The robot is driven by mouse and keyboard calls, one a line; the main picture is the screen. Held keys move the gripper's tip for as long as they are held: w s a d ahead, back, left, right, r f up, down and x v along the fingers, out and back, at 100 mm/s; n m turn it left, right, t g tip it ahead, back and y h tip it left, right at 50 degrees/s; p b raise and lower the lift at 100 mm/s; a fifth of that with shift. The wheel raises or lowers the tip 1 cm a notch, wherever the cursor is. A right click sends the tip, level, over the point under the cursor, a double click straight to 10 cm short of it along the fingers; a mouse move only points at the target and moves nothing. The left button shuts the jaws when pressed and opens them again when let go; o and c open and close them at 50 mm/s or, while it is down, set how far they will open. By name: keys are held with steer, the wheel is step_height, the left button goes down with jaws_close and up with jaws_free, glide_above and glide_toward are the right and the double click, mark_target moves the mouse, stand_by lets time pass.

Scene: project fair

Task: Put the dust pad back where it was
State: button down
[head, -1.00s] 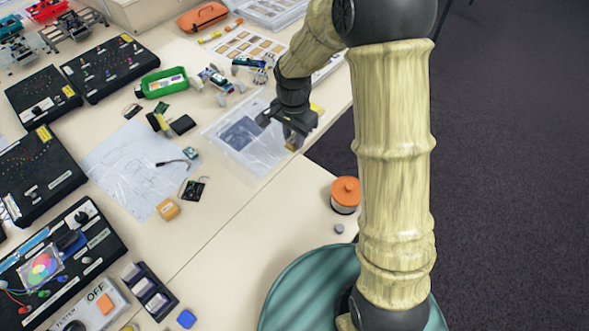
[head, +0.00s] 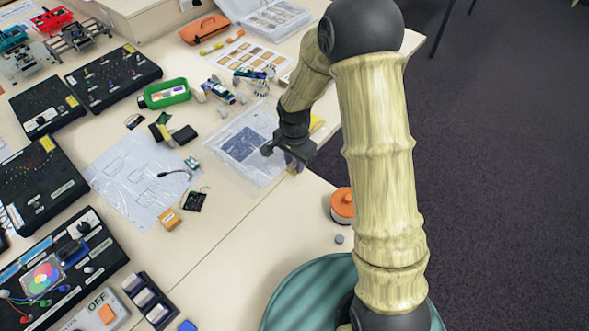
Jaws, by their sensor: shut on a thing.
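My gripper (head: 290,163) reaches down over the right part of the table, beside the near right corner of a clear plastic bag. It is shut on a small tan piece, which I take to be the dust pad (head: 294,169). The pad is mostly hidden by the jaws, and only a sliver shows below them. I cannot tell whether it touches the table or hangs just above it. The clear bag (head: 247,183) lies flat with a dark grey square (head: 243,144) in it. A yellow piece (head: 317,122) shows just behind my gripper.
An orange-lidded round tub (head: 343,203) and a small grey disc (head: 339,239) stand nearer on the right. Bare table lies between the bag and the tub.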

mark_target(294, 171)
steer(key=shift+f+p, duration=0.35)
steer(key=shift+f, duration=1.6)
steer(key=shift+f, duration=0.15)
steer(key=c, duration=1.1)
jaws_free()
steer(key=shift+c, duration=0.2)
step_height(294, 171, up, 12)
steer(key=shift+r+b, duration=0.2)
steer(key=shift+b, duration=0.55)
